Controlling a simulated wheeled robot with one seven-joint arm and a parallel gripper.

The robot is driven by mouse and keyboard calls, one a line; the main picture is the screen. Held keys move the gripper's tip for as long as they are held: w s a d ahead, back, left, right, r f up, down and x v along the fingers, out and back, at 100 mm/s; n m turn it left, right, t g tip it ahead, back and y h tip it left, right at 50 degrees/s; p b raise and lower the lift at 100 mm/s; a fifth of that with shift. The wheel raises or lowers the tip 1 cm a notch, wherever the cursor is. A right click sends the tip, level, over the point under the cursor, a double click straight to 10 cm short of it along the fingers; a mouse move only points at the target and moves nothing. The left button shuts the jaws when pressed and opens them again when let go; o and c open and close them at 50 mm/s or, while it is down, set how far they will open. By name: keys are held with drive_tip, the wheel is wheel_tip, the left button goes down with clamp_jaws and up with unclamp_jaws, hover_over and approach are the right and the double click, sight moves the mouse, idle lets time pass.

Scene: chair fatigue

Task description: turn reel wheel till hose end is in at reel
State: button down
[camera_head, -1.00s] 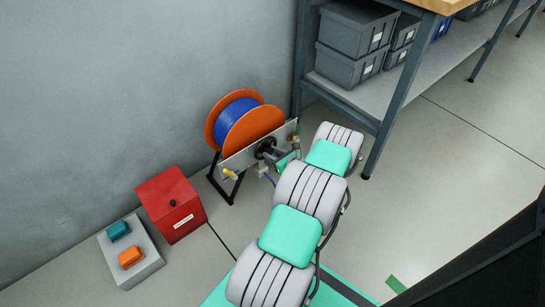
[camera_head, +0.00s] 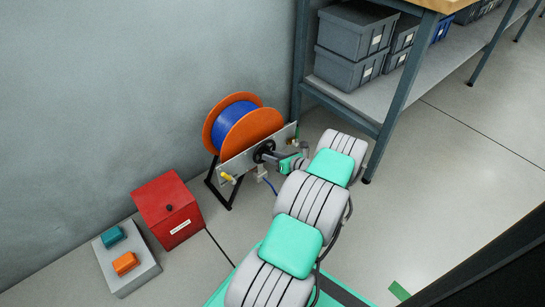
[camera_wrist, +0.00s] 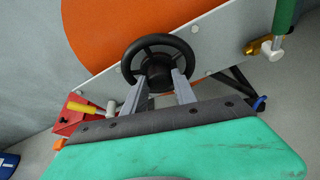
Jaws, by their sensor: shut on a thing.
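The hose reel stands against the wall, with orange discs (camera_head: 255,130) and blue hose (camera_head: 232,120) wound between them. Its black wheel (camera_head: 264,151) sits on the metal front plate (camera_head: 236,166); the wrist view shows its spoked rim (camera_wrist: 160,41) face on. My gripper (camera_head: 282,160) is at the wheel. In the wrist view its two fingers (camera_wrist: 160,84) are shut on the wheel, near the hub's lower part. A short length of blue hose (camera_head: 271,187) hangs below the plate. I cannot make out the hose end clearly.
A yellow-handled fitting (camera_head: 227,178) is on the plate's left end, and a green-handled one (camera_wrist: 284,20) on its right. A red box (camera_head: 168,207) and a grey box with teal and orange buttons (camera_head: 127,262) stand left. A shelved workbench (camera_head: 400,110) stands right.

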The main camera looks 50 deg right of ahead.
drive_tip(key=c, duration=1)
unclamp_jaws()
drive_tip(key=p+v, duration=0.3)
drive_tip(key=v, duration=0.4)
drive_tip(key=shift+s+r, duration=0.15)
drive_tip(key=shift+s, duration=0.25)
